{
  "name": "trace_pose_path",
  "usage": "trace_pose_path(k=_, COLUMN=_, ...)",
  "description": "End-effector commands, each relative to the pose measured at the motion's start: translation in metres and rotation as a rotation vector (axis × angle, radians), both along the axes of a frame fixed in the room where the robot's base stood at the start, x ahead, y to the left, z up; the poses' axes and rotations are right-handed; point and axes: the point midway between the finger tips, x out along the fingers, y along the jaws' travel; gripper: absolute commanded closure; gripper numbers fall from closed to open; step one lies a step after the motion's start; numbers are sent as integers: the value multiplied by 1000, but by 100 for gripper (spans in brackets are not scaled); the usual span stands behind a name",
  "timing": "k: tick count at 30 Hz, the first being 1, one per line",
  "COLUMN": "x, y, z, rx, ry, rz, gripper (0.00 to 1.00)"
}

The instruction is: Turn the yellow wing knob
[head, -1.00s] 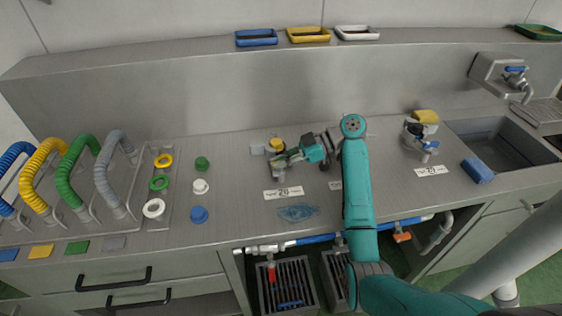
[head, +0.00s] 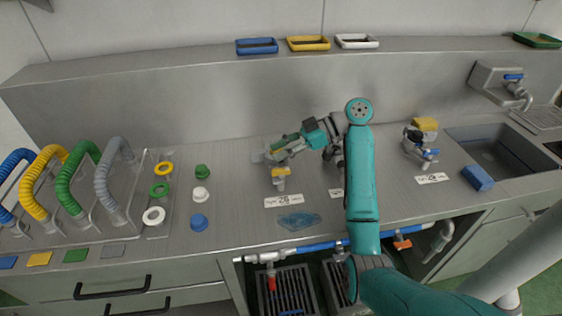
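A small grey fitting topped by a yellow part (head: 281,172), which looks like the wing knob, stands on the steel counter behind the left number label. My gripper (head: 272,154) reaches in from the right, low over the counter, just behind the yellow part in the picture. A gap seems to show between them, but contact is hard to judge. The fingertips overlap a grey piece of the fitting at the back left, and the finger opening is too small to make out. The gripper hides part of the fitting.
A second fitting with a yellow block (head: 425,124) and a blue handle stands to the right, near a blue block (head: 478,178) and the sink (head: 487,150). Coloured caps, rings and curved hoses stand left. Trays line the back ledge. The counter between caps and fitting is clear.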

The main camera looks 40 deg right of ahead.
Motion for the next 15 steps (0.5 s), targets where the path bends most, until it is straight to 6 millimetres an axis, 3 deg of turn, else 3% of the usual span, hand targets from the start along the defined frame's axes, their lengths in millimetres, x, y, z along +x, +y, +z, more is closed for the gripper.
trace_pose_path(k=6, x=0, y=0, z=20, rx=0, ry=1, rz=0, gripper=65)
trace_pose_path(k=15, x=0, y=0, z=22, rx=1, ry=1, rz=1, gripper=65)
